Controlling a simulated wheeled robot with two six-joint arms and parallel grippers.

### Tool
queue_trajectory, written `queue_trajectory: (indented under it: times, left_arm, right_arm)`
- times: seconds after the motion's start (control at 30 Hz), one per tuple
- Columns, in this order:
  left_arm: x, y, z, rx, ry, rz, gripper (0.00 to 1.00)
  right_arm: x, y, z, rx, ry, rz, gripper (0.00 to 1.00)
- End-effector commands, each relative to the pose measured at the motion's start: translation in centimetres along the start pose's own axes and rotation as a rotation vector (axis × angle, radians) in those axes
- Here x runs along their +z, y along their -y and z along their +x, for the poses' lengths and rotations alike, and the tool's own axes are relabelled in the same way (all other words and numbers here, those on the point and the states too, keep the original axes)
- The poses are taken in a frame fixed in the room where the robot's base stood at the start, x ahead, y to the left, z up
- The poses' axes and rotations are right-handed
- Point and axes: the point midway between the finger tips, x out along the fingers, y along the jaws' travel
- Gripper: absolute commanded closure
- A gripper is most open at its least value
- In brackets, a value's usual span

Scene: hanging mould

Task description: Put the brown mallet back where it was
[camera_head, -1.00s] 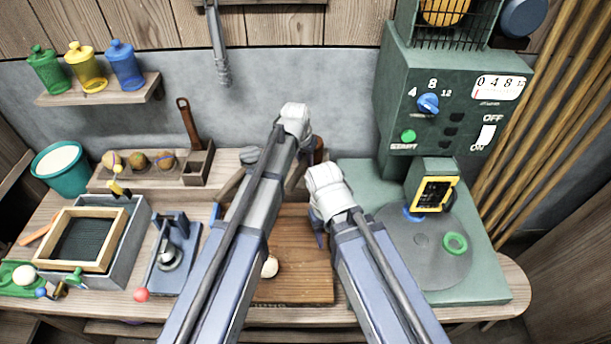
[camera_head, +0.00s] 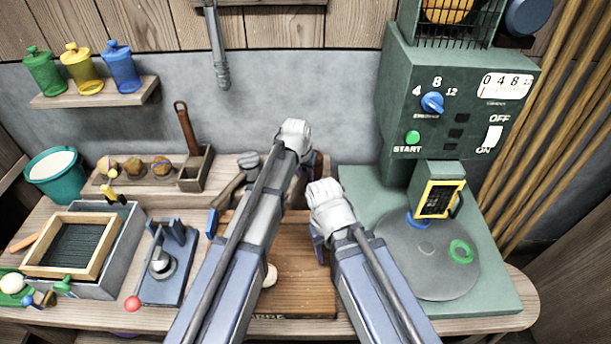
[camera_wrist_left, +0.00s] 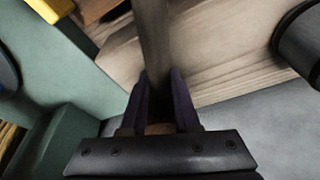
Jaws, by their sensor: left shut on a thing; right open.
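My left gripper (camera_head: 298,165) is over the back of the bench, right of a grey-headed mallet (camera_head: 249,161). In the left wrist view its purple fingers (camera_wrist_left: 160,80) are shut on a brownish handle (camera_wrist_left: 153,35), which I take as the brown mallet's. A brown part, likely the mallet's head (camera_head: 322,168), shows just right of the gripper in the head view; the rest is hidden behind my arm. I cannot tell whether the mallet touches the bench. My right gripper (camera_head: 320,240) is open and apparently empty, lower, above the right part of the wooden board (camera_head: 305,285).
A wooden holder (camera_head: 194,172) with a brown-handled tool stands at the back left. A blue press (camera_head: 168,265) and a framed tray (camera_head: 45,270) are at left. The green machine (camera_head: 450,110) with its round plate (camera_head: 420,270) fills the right. A small pale ball (camera_head: 270,276) lies on the board.

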Motion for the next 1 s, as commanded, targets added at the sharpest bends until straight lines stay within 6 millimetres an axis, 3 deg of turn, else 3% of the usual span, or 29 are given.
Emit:
queue_trajectory:
  times: [0.03,0.3,0.67,1.0]
  left_arm:
    - [0.0,0.0,0.1,0.0,0.0,0.0,0.68]
    - [0.0,0.0,0.1,0.0,0.0,0.0,0.4]
    - [-0.1,0.0,-0.3,0.0,0.0,0.0,0.4]
    - [-0.2,0.0,-3.6,0.0,0.0,0.0,0.4]
  right_arm:
    - [0.0,0.0,0.1,0.0,0.0,0.0,0.5]
    - [0.0,0.0,0.1,0.0,0.0,0.0,0.5]
    - [0.0,0.0,-0.3,0.0,0.0,0.0,0.5]
    - [0.2,-0.3,-3.5,0.0,0.0,0.0,0.5]
